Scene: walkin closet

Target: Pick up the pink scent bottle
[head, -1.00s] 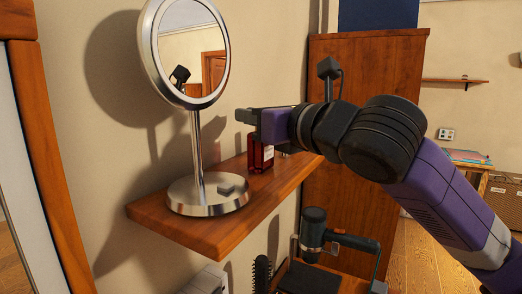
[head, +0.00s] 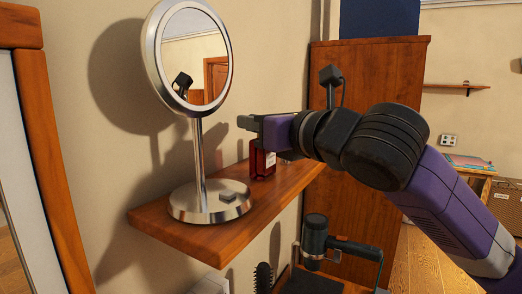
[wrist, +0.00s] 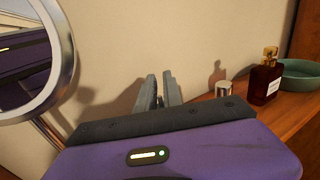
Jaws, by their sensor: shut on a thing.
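In the head view, my gripper (head: 248,122) is above the wall shelf, pointing left toward the mirror. Its fingers, also seen in the wrist view (wrist: 160,90), are close together. What lies between them does not show clearly. The wrist view shows a dark red bottle with a gold cap (wrist: 265,83) right of the fingers. I cannot tell whether these are one bottle. No clearly pink bottle shows.
A round mirror on a metal stand (head: 210,204) is left of my gripper. The wrist view shows a silver cylinder (wrist: 223,89) and a green bowl (wrist: 300,75) on the shelf (wrist: 292,117). A hair dryer (head: 315,236) and brush (head: 264,277) are below. The wall is close behind.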

